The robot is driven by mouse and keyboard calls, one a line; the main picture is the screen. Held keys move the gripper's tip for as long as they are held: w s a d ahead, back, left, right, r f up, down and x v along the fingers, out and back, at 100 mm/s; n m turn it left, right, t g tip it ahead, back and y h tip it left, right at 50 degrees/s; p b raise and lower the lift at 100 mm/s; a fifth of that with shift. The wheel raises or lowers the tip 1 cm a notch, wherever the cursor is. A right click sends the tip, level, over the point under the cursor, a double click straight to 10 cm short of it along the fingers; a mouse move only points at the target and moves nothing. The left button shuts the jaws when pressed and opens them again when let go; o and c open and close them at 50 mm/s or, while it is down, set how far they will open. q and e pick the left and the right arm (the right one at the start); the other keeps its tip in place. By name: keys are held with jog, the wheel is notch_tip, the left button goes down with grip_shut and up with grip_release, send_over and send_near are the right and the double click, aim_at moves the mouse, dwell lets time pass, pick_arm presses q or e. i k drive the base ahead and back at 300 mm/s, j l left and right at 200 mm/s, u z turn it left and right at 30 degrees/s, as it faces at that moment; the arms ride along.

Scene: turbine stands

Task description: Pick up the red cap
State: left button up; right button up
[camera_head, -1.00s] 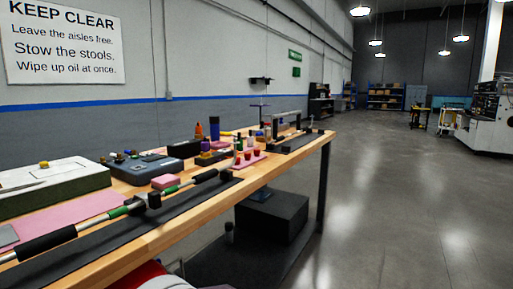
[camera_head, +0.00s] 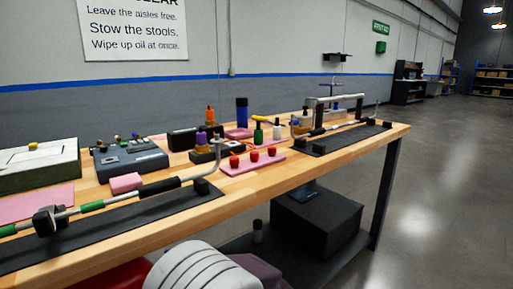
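Three small red caps stand in a row on a pink mat (camera_head: 233,171) on the wooden workbench (camera_head: 232,199). The left red cap (camera_head: 234,161), the middle red cap (camera_head: 254,155) and the right red cap (camera_head: 272,150) sit apart from each other. I cannot tell which one the task means. Neither my left nor my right gripper is in view, and nothing visible holds the caps.
A black box (camera_head: 317,222) sits below the bench. The right-hand floor is clear.

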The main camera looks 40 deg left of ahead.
aim_at(271, 150)
jog(key=i+l+u, duration=0.1)
jog(key=u, duration=0.35)
jog(key=i+l+u, duration=0.15)
jog(key=u, duration=0.25)
jog(key=i+l+u, duration=0.2)
jog(key=u, duration=0.25)
jog(key=i+l+u, duration=0.1)
jog(key=u, duration=0.3)
jog(key=l+u, duration=0.3)
jog(key=u, duration=0.15)
